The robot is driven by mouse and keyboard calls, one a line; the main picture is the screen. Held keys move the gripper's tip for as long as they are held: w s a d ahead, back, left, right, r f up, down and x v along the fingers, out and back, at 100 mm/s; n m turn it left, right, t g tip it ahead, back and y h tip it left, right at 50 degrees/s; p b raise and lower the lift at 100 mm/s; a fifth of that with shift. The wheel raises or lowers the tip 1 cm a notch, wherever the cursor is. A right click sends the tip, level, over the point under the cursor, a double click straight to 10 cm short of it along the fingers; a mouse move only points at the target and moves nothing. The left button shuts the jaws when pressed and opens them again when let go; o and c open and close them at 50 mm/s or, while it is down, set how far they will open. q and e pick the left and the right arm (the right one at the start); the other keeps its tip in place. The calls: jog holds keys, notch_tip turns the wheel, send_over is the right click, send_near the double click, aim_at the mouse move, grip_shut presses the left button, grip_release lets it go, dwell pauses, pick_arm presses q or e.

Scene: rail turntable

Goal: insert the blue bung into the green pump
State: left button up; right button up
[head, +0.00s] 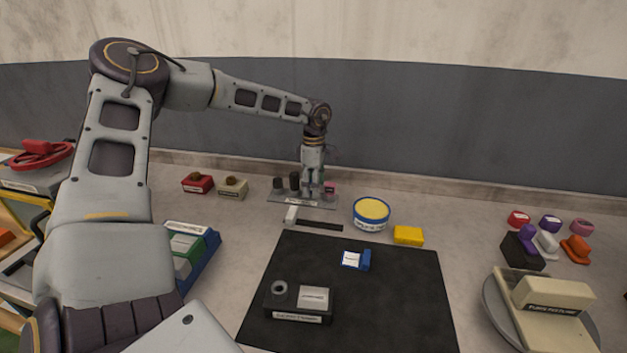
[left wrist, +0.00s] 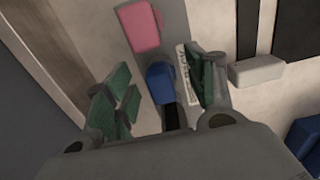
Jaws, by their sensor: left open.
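My left gripper (head: 313,188) reaches down over the grey rack (head: 290,198) at the back of the table. In the left wrist view its fingers are open, with the blue bung (left wrist: 161,84) between them, standing in the rack. I cannot tell whether either finger touches it. In the head view the gripper hides the bung. A pink bung (head: 330,188) stands beside it in the rack; it also shows in the left wrist view (left wrist: 138,27). My right gripper is out of view.
A black mat (head: 400,300) holds a dark labelled device (head: 298,302) and a small blue-and-white piece (head: 365,260). A yellow-topped blue tub (head: 371,213) and a yellow block (head: 408,235) stand behind it. A round turntable with a beige fixture (head: 552,296) is at the right.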

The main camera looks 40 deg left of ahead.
pick_arm(q)
jog(key=c, duration=1.2)
jog(key=shift+r, duration=0.6)
dwell(0.4)
dwell(0.3)
jog(key=shift+r, duration=0.2)
jog(key=shift+r+p, duration=0.35)
jog(key=shift+p, duration=0.05)
jog(key=shift+r, duration=0.55)
jog(key=shift+r+p, duration=1.25)
jog(key=shift+r, duration=0.85)
